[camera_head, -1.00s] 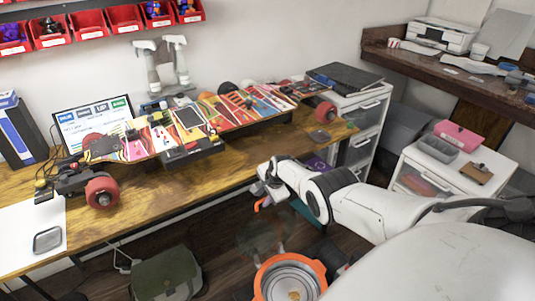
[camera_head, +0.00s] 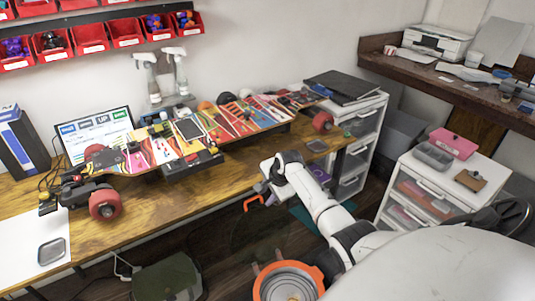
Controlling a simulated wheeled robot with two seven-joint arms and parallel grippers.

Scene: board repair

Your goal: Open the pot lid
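The pot (camera_head: 261,286) is at the bottom edge, with an orange rim and a ringed metal inside; its lower part is cut off. A faint see-through disc with an orange handle (camera_head: 253,202), which looks like the pot lid, hangs below my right gripper (camera_head: 265,188), up and left of the pot and apart from it. My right gripper appears shut on this handle, though its fingertips are small and partly hidden. My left gripper is not in view.
A wooden workbench (camera_head: 150,221) with a colourful skateboard-like board (camera_head: 232,119) runs behind. White drawers (camera_head: 362,153) stand at its right end. A green bag (camera_head: 165,279) lies on the floor below. A white cabinet (camera_head: 420,190) is at right.

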